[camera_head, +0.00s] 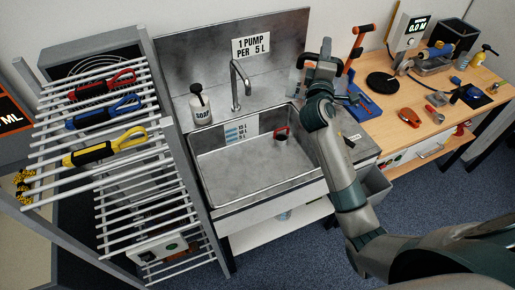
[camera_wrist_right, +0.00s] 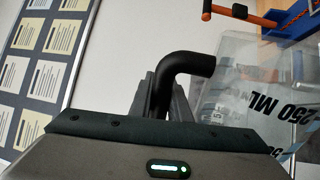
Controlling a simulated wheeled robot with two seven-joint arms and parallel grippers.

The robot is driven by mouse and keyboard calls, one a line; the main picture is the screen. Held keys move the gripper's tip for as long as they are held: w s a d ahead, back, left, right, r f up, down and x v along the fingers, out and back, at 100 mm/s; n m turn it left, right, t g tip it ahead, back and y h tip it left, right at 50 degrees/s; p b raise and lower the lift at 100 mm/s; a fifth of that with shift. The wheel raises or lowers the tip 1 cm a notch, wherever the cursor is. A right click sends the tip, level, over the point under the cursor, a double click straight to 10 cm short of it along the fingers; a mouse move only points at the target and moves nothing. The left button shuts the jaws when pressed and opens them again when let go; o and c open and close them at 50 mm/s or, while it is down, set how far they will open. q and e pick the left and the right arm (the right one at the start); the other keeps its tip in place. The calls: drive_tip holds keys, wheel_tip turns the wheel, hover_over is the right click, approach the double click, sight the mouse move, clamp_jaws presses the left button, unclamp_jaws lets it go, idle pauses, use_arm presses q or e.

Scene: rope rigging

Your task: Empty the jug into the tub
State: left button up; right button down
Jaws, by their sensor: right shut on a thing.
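The jug (camera_wrist_right: 262,100) is clear, with black "250 ML" lettering and a black bent handle (camera_wrist_right: 188,66). My right gripper (camera_wrist_right: 166,100) is shut on that handle. In the head view the gripper (camera_head: 318,68) is above the right back corner of the sink, and the jug (camera_head: 295,84) shows partly behind it. I cannot tell what the jug holds or its exact tilt. The tub (camera_head: 235,172) is the steel sink basin, with a 15, 10 and 5 L scale on its back wall. My left gripper is out of view.
A tap (camera_head: 236,86) and a soap bottle (camera_head: 200,106) stand behind the basin. A red-and-black item (camera_head: 281,133) is at its back wall. A rack with coiled ropes (camera_head: 105,150) stands left. The wooden bench (camera_head: 385,125) at right holds tools.

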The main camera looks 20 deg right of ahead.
drive_tip(key=shift+s+d+f+m+b, duration=0.2)
drive_tip(key=shift+s+d+m+b, duration=0.2)
drive_tip(key=shift+d+m, duration=0.25)
drive_tip(key=shift+s+d+f+m+b, duration=0.15)
drive_tip(key=shift+s+d+m+b, duration=0.15)
drive_tip(key=shift+s+d+m, duration=0.35)
drive_tip(key=shift+w+d, duration=0.1)
drive_tip(key=shift+w, duration=0.05)
drive_tip(key=shift+d, duration=0.1)
drive_tip(key=shift+s+d+f+m+g+h+b, duration=0.3)
drive_tip(key=shift+s+d+f+m+h+b, duration=0.1)
drive_tip(key=shift+d+f+m+b, duration=0.15)
drive_tip(key=shift+s+d+f+m+g+b, duration=0.1)
drive_tip(key=shift+s+d+f+m+b, duration=0.2)
drive_tip(key=shift+d+m, duration=0.15)
drive_tip(key=shift+s+d+f+m+g+b, duration=0.15)
drive_tip(key=shift+s+d+m+b, duration=0.1)
drive_tip(key=shift+d+m, duration=0.2)
drive_tip(key=shift+s+d+f+m+g+b, duration=0.1)
drive_tip(key=shift+s+d+f+m+b, duration=0.15)
drive_tip(key=shift+d+m, duration=0.2)
